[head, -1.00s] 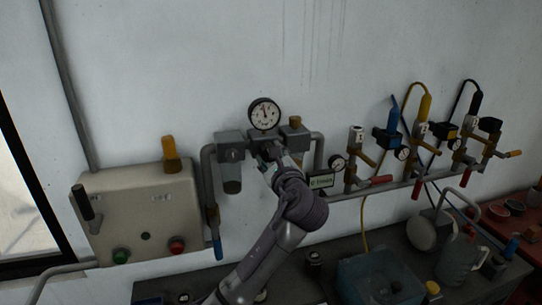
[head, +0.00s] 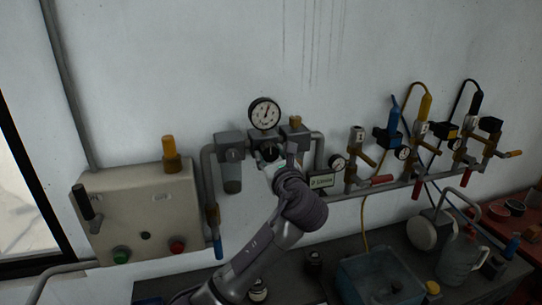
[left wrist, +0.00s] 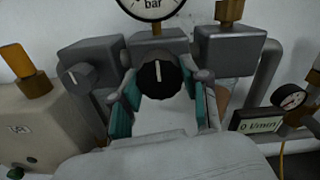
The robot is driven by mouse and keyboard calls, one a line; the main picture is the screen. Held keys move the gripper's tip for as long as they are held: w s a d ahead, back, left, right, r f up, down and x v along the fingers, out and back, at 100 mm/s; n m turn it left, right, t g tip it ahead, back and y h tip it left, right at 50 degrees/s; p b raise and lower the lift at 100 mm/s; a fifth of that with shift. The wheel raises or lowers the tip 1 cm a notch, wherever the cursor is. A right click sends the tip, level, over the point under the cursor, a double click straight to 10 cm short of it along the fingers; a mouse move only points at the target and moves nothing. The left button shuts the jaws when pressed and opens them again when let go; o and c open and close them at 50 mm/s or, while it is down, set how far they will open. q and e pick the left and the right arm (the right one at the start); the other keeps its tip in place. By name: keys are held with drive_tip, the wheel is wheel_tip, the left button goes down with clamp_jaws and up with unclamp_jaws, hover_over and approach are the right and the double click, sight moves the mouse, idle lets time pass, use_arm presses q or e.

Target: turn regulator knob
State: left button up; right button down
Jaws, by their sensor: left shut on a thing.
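The regulator knob (left wrist: 159,80) is black with a white pointer line, seen large in the left wrist view, where the line stands nearly upright. In the head view the knob (head: 269,153) sits on the grey regulator below a round white pressure gauge (head: 264,114). My left gripper (left wrist: 163,90) is shut on the knob, with one teal-padded finger on each side of it. In the head view the left gripper (head: 277,160) partly covers the regulator body. My right gripper is not in view.
A grey filter block (head: 230,147) with a second dial stands left of the regulator. A brass-topped block (head: 295,130) and a flow sign (head: 322,182) are to the right. A beige control box (head: 140,215) hangs at left. A cluttered bench (head: 330,265) lies below.

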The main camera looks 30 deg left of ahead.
use_arm(q)
drive_tip(key=shift+f, duration=0.15)
drive_tip(key=o, duration=1.1)
drive_tip(key=v, duration=1.2)
